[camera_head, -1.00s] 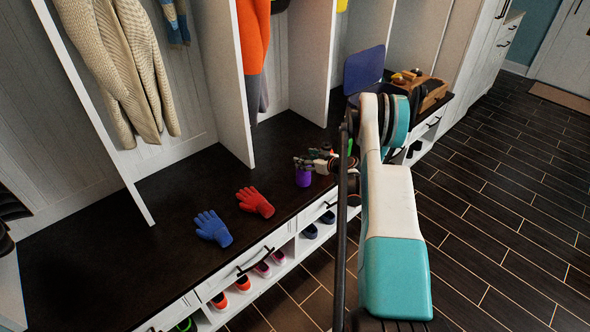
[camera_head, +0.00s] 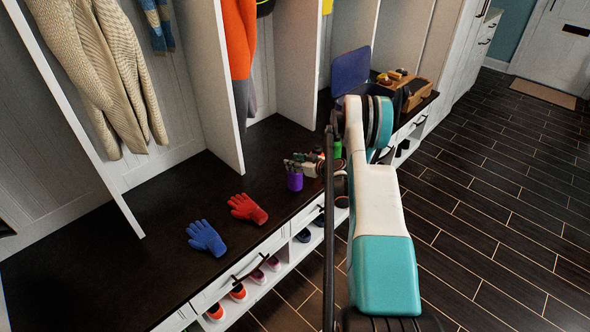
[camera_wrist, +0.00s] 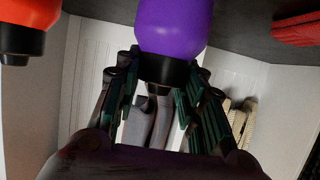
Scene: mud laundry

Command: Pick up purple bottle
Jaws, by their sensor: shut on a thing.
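The purple bottle (camera_head: 295,181) is upright at the dark bench top, to the right of the gloves in the head view. My gripper (camera_head: 294,163) comes down from above and is shut on the bottle's dark cap end. In the wrist view the purple bottle (camera_wrist: 175,28) fills the top middle, with its black cap (camera_wrist: 160,69) between the fingers of my gripper (camera_wrist: 158,85). I cannot tell whether the bottle's base touches the bench.
A red glove (camera_head: 247,208) and a blue glove (camera_head: 206,238) lie on the bench (camera_head: 110,265). A green bottle (camera_head: 337,150) stands near my arm. An orange-red bottle (camera_wrist: 22,35) shows in the wrist view. Dividers rise behind; a wooden caddy (camera_head: 418,92) is farther back.

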